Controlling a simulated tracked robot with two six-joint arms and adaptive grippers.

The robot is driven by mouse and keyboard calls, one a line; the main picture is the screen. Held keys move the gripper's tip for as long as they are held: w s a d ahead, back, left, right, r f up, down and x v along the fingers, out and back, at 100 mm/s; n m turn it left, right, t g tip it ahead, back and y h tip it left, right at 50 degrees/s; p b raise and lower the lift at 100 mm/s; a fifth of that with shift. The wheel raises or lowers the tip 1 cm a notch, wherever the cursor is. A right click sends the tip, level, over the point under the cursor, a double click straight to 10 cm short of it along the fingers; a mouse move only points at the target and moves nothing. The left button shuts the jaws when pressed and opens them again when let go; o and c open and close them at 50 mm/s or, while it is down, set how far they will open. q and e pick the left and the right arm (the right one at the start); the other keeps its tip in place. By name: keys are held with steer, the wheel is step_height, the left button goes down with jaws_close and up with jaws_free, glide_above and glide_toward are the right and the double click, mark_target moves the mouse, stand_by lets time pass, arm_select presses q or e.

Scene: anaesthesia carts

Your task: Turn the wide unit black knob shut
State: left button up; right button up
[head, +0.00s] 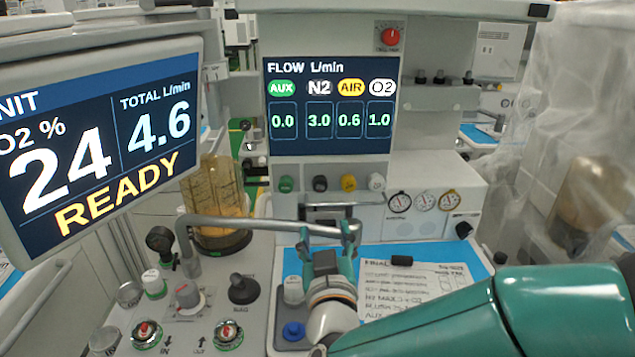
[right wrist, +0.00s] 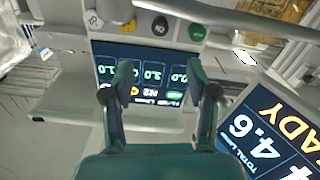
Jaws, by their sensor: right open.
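The black knob (head: 320,183) sits in the row under the flow display (head: 330,106), below the N2 column, which reads 3.0. It also shows in the right wrist view (right wrist: 160,26), which is upside down. A green knob (head: 285,184) is left of it, a yellow knob (head: 348,183) and a white knob (head: 377,182) right. My right gripper (head: 328,238) is open, below and in front of the row. In the right wrist view my gripper (right wrist: 158,78) has a wide gap between its fingers, apart from the knob. My left gripper is not in view.
A grey bent tube (head: 270,223) crosses in front of the panel near my right gripper. A monitor (head: 100,140) reading READY stands at left. Gauges (head: 424,201) are right of the knobs. A paper sheet (head: 412,290) lies on the blue worktop.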

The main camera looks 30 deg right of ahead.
mark_target(320, 188)
steer(key=p+x, duration=0.5)
steer(key=x, duration=0.9)
steer(key=shift+w+d, duration=0.15)
steer(key=shift+w, duration=0.05)
